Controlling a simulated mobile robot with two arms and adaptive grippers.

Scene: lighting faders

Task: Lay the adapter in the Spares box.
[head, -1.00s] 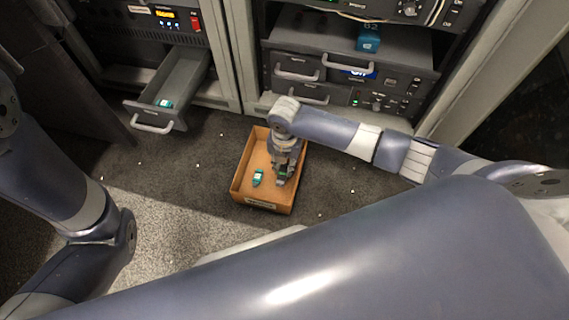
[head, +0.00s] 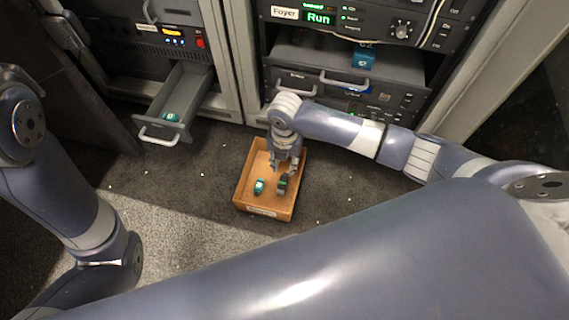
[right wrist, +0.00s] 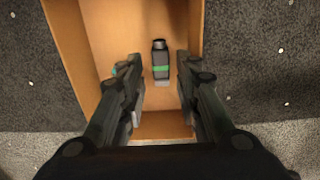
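The box (head: 240,195) is an open tan wooden tray on the dark floor, with a pale front label too small to read. A dark adapter with a green band (right wrist: 161,67) lies on its floor, and it shows at the box's right in the head view (head: 282,186). My right gripper (head: 284,170) points down over the box. In the right wrist view its fingers (right wrist: 160,80) are spread, one on each side of the adapter, with gaps showing. A teal-and-white item (head: 260,186) lies left of the adapter. My left gripper is out of view.
An open grey drawer (head: 185,98) at the left holds another teal item (head: 171,117). A blue box (head: 363,57) sits on the rack shelf (head: 400,67) behind my right arm. Carpet around the box is clear apart from small white specks.

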